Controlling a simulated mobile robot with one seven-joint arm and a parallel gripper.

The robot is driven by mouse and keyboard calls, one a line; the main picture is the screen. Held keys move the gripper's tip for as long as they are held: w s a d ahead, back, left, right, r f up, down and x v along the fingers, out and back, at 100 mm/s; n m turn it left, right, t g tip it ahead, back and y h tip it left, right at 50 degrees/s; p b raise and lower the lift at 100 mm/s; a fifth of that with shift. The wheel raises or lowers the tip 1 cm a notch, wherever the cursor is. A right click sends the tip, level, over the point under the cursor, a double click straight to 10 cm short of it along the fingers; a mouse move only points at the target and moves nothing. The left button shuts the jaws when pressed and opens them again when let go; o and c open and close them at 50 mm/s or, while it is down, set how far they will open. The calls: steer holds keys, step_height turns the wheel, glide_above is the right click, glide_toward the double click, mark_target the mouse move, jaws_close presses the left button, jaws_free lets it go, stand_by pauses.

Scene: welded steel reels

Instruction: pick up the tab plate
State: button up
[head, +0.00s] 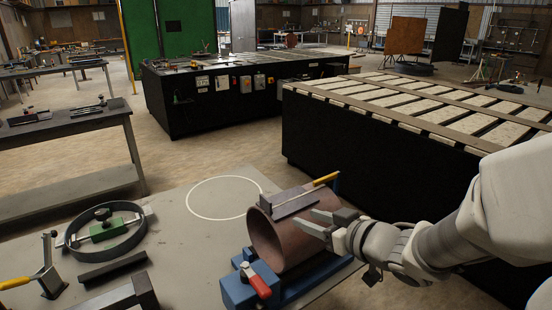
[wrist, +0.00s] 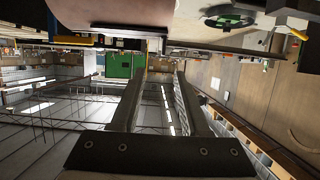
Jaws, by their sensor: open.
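A flat dark grey piece (head: 295,203), which looks like the tab plate, lies along the top of a rusty brown pipe (head: 277,240). A second dark flat bar (head: 112,268) lies on the table at the left; I cannot tell for sure which is the tab plate. My gripper (head: 308,220) is open and empty, in front of the pipe's right side in the head view, just below and right of the piece on top. In the wrist view my open fingers (wrist: 163,78) have nothing between them, and the pipe (wrist: 112,12) shows at the top edge.
The pipe rests in a blue clamp (head: 238,290) with a red handle (head: 259,284). A yellow-handled tool (head: 326,179) is behind the pipe. A steel ring with a green part (head: 105,228) lies left. The grey table (head: 185,245) is clear around a white circle. A slatted bench (head: 400,100) stands behind.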

mark_target(271, 205)
steer(key=p+x, duration=0.1)
steer(key=x, duration=1.1)
steer(key=shift+s, duration=0.1)
steer(key=shift+a+x, duration=0.2)
steer(key=shift+x, duration=1.15)
steer(key=shift+a+x, duration=0.2)
steer(key=shift+x, duration=1.15)
steer(key=shift+s+r, duration=0.15)
steer(key=shift+s, duration=0.05)
jaws_close()
steer(key=shift+r, duration=0.1)
